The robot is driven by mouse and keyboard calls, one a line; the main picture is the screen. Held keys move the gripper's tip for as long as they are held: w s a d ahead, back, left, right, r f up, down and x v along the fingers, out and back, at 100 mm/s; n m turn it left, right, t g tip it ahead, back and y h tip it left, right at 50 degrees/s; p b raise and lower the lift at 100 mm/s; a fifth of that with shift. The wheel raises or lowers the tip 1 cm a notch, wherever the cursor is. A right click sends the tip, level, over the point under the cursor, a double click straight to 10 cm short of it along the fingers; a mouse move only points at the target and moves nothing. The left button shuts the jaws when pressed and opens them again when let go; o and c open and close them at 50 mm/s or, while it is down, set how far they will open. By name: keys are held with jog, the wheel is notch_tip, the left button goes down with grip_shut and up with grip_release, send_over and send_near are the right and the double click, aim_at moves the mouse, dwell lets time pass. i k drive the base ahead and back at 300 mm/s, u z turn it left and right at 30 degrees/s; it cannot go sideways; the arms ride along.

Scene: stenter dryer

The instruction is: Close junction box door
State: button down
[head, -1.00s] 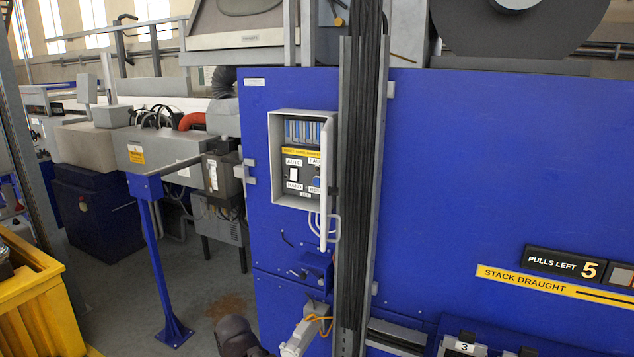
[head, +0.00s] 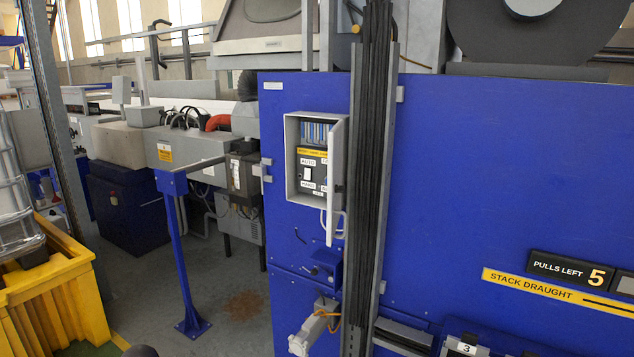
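The junction box (head: 293,165) is a shallow light grey box on the blue machine panel, in the middle of the head view. Its door (head: 338,180) stands open at the box's right side, seen nearly edge-on and sticking out from the panel. It hides the right part of the inside. A pale curved handle (head: 341,226) shows at the door's lower end. Inside are blue strips, a yellow label and a black switch panel. My gripper is not in view. A dark rounded piece, probably part of my arm, barely shows at the bottom edge.
A vertical column of dark cables (head: 368,180) stands close to the right of the door. A blue post (head: 181,260) with a grey bar stands left of the box. A yellow crate (head: 50,300) is at lower left. Open floor (head: 240,270) lies between post and panel.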

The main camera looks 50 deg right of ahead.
aim_at(335, 136)
jog(key=u, duration=0.85)
jog(key=k, duration=0.55)
jog(key=z, duration=3.6)
jog(key=i, duration=0.1)
jog(key=u, duration=1.55)
